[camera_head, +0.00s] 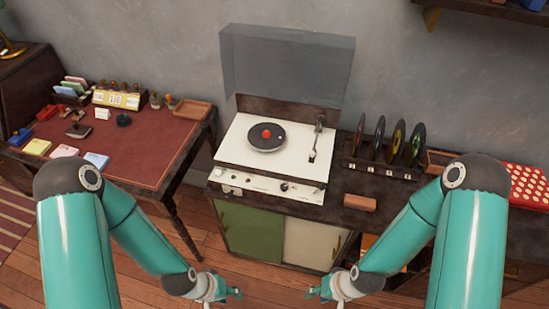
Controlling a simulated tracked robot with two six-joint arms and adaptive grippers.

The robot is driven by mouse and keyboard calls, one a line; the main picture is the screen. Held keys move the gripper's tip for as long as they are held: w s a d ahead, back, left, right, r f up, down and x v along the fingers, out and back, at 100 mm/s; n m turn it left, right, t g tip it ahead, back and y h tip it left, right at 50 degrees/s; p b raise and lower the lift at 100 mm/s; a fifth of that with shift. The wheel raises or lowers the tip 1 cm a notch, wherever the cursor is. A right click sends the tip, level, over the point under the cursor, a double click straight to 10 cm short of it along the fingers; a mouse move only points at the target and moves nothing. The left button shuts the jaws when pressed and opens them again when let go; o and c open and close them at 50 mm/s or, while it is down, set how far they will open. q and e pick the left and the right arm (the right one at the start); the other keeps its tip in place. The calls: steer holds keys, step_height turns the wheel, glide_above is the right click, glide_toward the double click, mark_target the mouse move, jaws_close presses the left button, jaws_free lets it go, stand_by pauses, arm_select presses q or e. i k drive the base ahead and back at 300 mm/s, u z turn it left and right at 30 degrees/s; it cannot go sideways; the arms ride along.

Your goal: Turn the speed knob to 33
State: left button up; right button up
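A record player (236,157) with a white deck and a raised, see-through lid (285,62) stands on a cabinet. A black record (258,143) with a red centre lies on it, and the tonearm (317,140) is at the right of the deck. Several knobs sit on the front panel (262,187), one dark knob (284,187) among them; their markings are too small to read. My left gripper (236,294) and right gripper (314,292) are low in front of the cabinet, apart from the player. Their fingers are too small to judge.
Records stand in a rack (379,170) right of the player, with a brown block (360,202) in front. A red dotted tray (530,184) is at the far right. A desk (142,150) with stamps and cards stands left. Floor in front of the cabinet is open.

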mark_target(284, 187)
steer(key=z, duration=0.05)
steer(key=k, duration=0.65)
steer(key=u, duration=0.55)
steer(key=i, duration=1.3)
steer(key=z, duration=0.45)
